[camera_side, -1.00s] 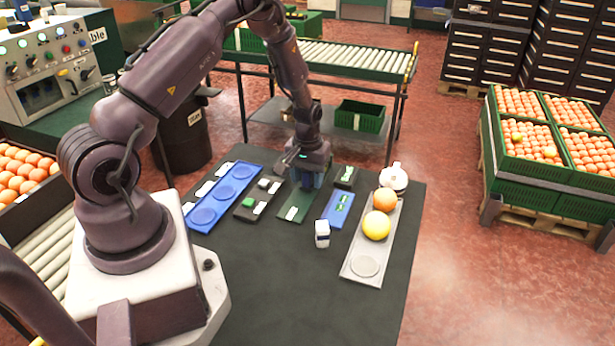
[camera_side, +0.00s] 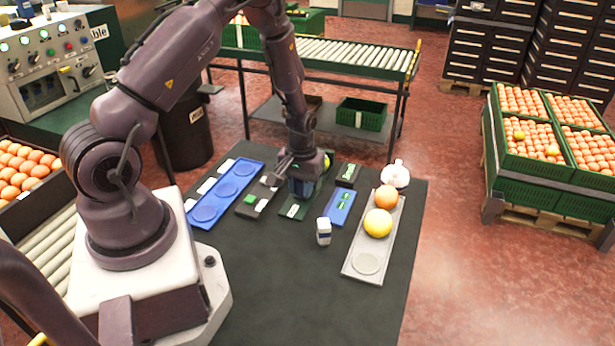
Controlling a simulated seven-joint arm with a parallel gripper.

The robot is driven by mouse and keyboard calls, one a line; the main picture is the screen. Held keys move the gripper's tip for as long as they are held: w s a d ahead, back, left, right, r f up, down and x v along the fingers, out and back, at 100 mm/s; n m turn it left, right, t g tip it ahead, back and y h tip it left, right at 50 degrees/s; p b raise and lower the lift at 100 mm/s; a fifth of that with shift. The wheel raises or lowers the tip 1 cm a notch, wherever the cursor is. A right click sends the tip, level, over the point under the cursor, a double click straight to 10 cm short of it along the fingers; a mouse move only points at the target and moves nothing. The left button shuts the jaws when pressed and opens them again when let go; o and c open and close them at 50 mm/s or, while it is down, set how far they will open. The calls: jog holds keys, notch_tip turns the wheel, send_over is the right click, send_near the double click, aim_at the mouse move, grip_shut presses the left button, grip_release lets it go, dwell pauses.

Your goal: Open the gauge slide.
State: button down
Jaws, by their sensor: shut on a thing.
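My gripper (camera_side: 304,190) is low over a dark green board (camera_side: 291,210) with a white label at its near end, in the middle of the table. It is shut on a part there that I take to be the gauge slide; the gripper and wrist hide that part, so its shape and how far it is open cannot be told. A rounded yellow-green thing (camera_side: 327,161) shows just behind the gripper, partly hidden.
Left are a black block (camera_side: 249,209) with a green button and a blue tray (camera_side: 204,213) with round recesses. The near table is clear.

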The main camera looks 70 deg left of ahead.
aim_at(300, 198)
jog(key=shift+s+d, duration=0.5)
jog(key=shift+d, duration=0.05)
jog(key=c, duration=1)
grip_release()
jog(key=shift+o, duration=0.2)
jog(key=shift+w+r, duration=0.1)
jog(key=shift+r, duration=0.25)
notch_tip(300, 198, up, 12)
jog(key=shift+r, duration=0.15)
